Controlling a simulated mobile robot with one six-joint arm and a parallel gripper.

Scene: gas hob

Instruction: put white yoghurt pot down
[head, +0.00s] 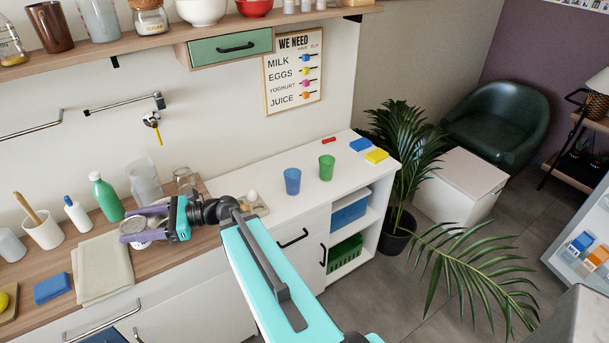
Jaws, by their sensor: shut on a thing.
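My gripper (138,225) has purple fingers and reaches left over the wooden worktop (185,249). It is shut on the white yoghurt pot (133,226), with one finger on each side. The pot's round greyish top shows between the fingers, and a bit of white shows below the lower finger. The fingers hide much of the pot's side. I cannot tell whether its base touches the worktop.
A green bottle (106,197), clear jug (145,182) and glass (184,181) stand behind the gripper. A beige cloth (103,268) lies close on the left. Blue (292,181) and green (326,167) cups stand on the white counter (262,177), with free room around them.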

